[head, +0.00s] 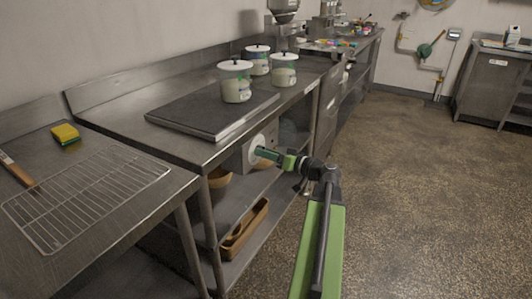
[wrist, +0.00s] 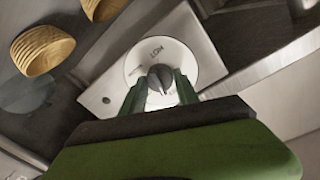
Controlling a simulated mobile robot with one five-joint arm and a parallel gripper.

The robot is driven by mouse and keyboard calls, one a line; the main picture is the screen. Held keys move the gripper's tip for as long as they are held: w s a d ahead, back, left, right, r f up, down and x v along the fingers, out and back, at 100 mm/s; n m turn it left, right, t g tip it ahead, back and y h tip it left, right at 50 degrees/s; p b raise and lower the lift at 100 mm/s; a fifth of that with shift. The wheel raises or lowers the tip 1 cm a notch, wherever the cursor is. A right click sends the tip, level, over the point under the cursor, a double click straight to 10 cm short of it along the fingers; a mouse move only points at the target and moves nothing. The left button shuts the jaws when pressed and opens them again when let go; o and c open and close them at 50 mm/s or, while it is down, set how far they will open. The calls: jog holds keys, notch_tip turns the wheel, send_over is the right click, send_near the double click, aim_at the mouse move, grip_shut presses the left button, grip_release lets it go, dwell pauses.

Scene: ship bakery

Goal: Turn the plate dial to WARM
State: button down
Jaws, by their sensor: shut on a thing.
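The plate dial (wrist: 160,62) is a pale round disc with a dark knob in its middle, on a metal panel below the counter. In the wrist view the word LOW shows at its upper part; other lettering is too small or hidden by my fingers. My gripper (wrist: 160,88) is shut on the dark knob, one green finger on each side. In the head view my gripper (head: 262,153) reaches the dial (head: 257,147) from the right. The dark flat plate (head: 212,108) lies on the counter above the panel.
A wire rack (head: 85,195) and a yellow sponge (head: 65,134) lie on the left counter. Baskets (wrist: 43,50) and a wooden tray (head: 245,229) sit below. The floor (head: 420,190) at right is clear.

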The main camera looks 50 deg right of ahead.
jog(key=m+y, duration=0.1)
jog(key=m, duration=1)
jog(key=m+g+y, duration=0.1)
jog(key=m, duration=1.1)
jog(key=shift+d+p, duration=0.2)
jog(key=shift+p, duration=0.1)
jog(key=shift+m, duration=0.3)
jog(key=c, duration=0.9)
grip_release()
jog(key=v, duration=1.7)
jog(key=shift+s+d+f+p, duration=0.1)
jog(key=shift+p, duration=0.3)
